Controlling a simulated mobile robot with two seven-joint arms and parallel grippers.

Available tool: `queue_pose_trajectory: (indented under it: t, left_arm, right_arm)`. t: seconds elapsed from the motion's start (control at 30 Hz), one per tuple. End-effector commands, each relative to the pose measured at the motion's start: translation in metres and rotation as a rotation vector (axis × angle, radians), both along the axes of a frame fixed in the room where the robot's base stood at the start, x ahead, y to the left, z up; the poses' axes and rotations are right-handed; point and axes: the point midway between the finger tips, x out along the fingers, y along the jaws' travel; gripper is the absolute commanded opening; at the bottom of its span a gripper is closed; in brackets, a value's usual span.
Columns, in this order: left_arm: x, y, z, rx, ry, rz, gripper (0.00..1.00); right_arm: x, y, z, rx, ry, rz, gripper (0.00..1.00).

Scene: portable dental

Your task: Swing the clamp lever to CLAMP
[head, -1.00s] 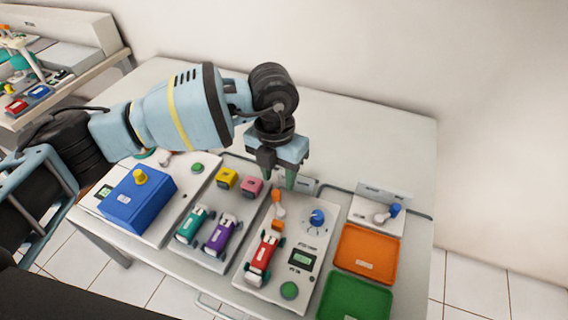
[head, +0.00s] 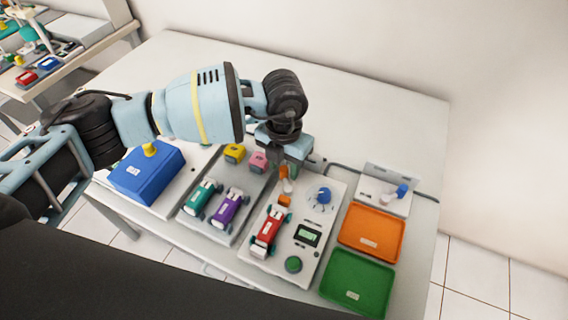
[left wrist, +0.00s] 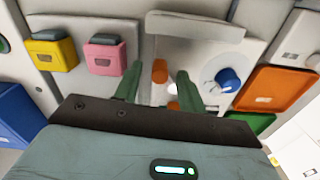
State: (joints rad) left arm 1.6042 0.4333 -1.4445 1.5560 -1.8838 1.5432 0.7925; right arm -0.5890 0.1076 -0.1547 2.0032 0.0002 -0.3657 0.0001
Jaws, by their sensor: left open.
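The clamp lever (head: 285,182) has an orange handle and stands at the back of a white panel, behind a red toy car (head: 267,231). In the left wrist view the orange lever (left wrist: 159,72) shows between my finger tips, with white below it. My left gripper (head: 292,169) points down just over the lever and partly hides it. Its green fingers (left wrist: 157,84) are apart, one each side of the lever; I cannot tell whether they touch it. Any lever label is hidden or unreadable. My right gripper is not in view.
The panel also holds a blue knob (head: 323,195), a small display (head: 307,236) and a green button (head: 293,264). Orange (head: 372,238) and green (head: 357,287) trays lie to the right. Pink (head: 258,161) and yellow (head: 235,153) blocks sit left of the gripper. The table's back is clear.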

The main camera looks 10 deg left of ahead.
Motion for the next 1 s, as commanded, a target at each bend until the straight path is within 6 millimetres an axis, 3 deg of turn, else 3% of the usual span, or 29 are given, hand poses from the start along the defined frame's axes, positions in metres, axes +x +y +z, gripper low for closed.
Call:
queue_pose_trajectory:
  t: [0.33,0.63,1.0]
  left_arm:
    - [-0.0002,0.0000,-0.0040,0.000,0.000,-0.001,0.39]
    - [-0.0002,0.0000,-0.0038,0.000,0.000,-0.001,0.00]
    - [0.0007,-0.0022,-0.0037,-0.001,0.001,-0.051,0.00]
  right_arm:
    - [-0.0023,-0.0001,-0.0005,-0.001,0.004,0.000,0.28]
    - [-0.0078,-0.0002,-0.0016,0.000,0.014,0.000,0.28]
    - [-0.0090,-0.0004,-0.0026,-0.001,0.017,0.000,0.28]
